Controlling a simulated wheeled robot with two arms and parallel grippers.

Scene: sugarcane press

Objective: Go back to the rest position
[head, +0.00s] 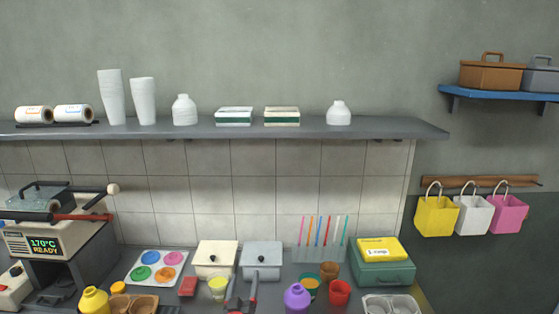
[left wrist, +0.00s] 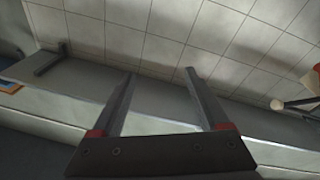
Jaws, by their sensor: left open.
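My left gripper (head: 241,286) shows at the bottom middle of the head view, pointing up over the near edge of the counter. Its two fingers are apart with nothing between them. In the left wrist view the same gripper (left wrist: 160,76) shows two dark fingers spread wide, with red at their bases, against a tiled wall. My right gripper is not in either view.
The counter holds a paint palette (head: 157,267), a cream box (head: 216,258), a grey box (head: 262,260), a purple bottle (head: 297,297), a red cup (head: 340,292) and a green case (head: 383,273). A machine (head: 52,240) stands left. A shelf (head: 230,129) runs above.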

